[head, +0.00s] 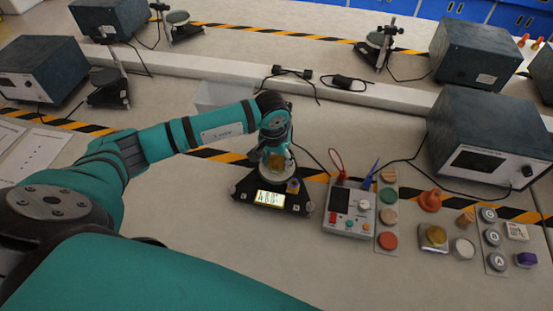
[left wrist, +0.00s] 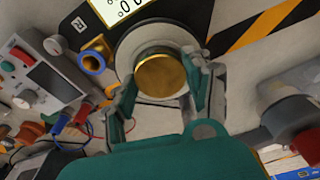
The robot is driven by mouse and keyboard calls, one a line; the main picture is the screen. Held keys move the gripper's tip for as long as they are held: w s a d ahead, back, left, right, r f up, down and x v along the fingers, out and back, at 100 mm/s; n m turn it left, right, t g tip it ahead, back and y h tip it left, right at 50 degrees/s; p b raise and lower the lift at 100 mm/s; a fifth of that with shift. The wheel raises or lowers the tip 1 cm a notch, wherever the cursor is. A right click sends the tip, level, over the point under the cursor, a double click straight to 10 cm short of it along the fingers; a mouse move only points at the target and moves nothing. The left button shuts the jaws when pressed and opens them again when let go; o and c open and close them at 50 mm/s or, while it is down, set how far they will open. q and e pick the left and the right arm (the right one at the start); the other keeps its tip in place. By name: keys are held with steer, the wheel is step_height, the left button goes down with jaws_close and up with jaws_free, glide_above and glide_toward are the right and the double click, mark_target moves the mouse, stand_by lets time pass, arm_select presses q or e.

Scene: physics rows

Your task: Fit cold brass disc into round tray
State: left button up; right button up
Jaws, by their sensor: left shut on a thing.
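The brass disc (left wrist: 160,75) is between the two fingers of my left gripper (left wrist: 160,92) in the left wrist view. The gripper is shut on it. Below the disc is a pale round tray (left wrist: 128,52) with a raised rim, on a black-based device with a lit display (left wrist: 122,8). The disc overlaps the tray in this view; I cannot tell whether it touches it. In the head view, my left gripper (head: 275,152) is over the black-based device (head: 243,192), hiding most of the tray. My right gripper is not in view.
A grey control box (head: 350,207) with red and blue leads stands right of the device. Further right are coloured discs on a strip (head: 387,217), an orange cone (head: 430,201), a brass piece in a square holder (head: 433,237) and a large dark instrument (head: 490,140).

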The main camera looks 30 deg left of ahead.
arm_select(q)
steer(key=o, duration=1.5)
steer(key=shift+o, duration=0.2)
steer(key=shift+f, duration=0.1)
steer(key=shift+r+p, duration=1.4)
steer(key=shift+r, duration=2.15)
steer(key=shift+s+f, duration=0.1)
